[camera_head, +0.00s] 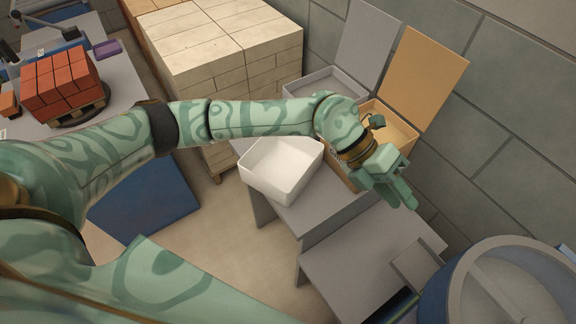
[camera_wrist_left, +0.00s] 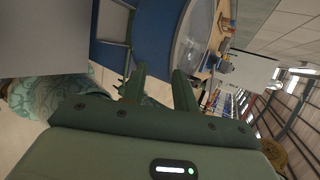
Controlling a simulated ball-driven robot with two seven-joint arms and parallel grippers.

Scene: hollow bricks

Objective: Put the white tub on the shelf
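The white tub (camera_head: 282,172) is an empty, open-topped box with rounded corners. It stands upright at the left end of a grey surface (camera_head: 325,205), below my left forearm in the head view. My left gripper (camera_head: 404,188) is to the right of the tub, apart from it, with nothing held. In the left wrist view the two fingers of my left gripper (camera_wrist_left: 157,90) stand apart with a gap between them. I cannot tell which grey surface is the shelf. My right gripper is not seen.
Behind the left gripper stand an orange-lidded box (camera_head: 425,75) and a grey-lidded box (camera_head: 366,40), both open, by the block wall. A lower grey surface (camera_head: 345,265) in front is largely clear. A blue round vessel (camera_head: 500,285) is at lower right. Pale bricks (camera_head: 205,45) are stacked behind.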

